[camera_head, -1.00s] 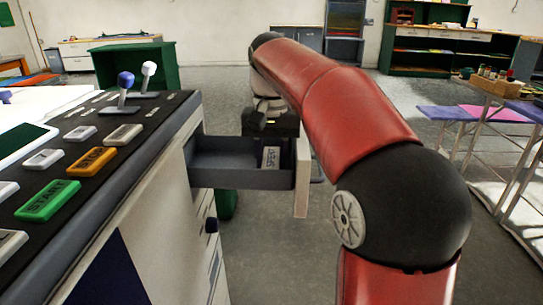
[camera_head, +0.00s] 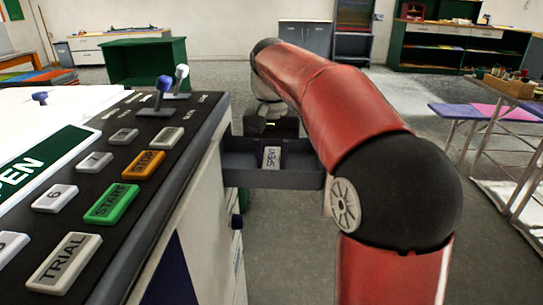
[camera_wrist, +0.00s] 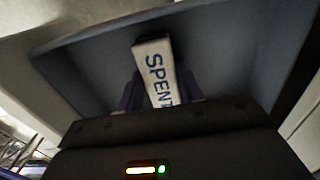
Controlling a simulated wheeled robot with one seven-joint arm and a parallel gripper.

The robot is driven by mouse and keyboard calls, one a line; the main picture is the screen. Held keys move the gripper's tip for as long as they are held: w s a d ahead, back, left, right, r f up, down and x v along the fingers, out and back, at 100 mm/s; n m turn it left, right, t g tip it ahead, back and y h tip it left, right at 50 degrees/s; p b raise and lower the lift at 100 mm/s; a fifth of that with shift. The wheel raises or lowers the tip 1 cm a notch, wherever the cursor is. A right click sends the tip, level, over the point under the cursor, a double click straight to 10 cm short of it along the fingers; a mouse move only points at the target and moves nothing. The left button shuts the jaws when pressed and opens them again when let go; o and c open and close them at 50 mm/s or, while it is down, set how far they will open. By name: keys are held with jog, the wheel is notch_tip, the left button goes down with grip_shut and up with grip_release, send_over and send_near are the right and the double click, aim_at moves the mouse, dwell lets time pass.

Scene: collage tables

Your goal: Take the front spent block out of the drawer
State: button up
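A pale block lettered SPENT (camera_head: 271,158) stands in the open grey drawer (camera_head: 240,178) at the side of the console. It also shows in the wrist view (camera_wrist: 155,68), slanted a little, with its lower end hidden behind my gripper's dark body. My gripper (camera_wrist: 162,92) is down at the drawer, with a purple finger on each side of the block. The fingers are very close to the block's sides; I cannot tell whether they press on it. Only one block is visible; any other in the drawer is hidden.
The console (camera_head: 150,150) with labelled buttons and two levers (camera_head: 163,85) stands at the left, beside the drawer. A green cabinet (camera_head: 145,62) is behind it. Tables (camera_head: 490,110) stand at the right. The grey floor between is clear.

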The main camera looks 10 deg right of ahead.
aim_at(272, 159)
jog(key=o, duration=0.4)
notch_tip(272, 159, up, 8)
jog(key=shift+f, duration=0.1)
dwell(0.4)
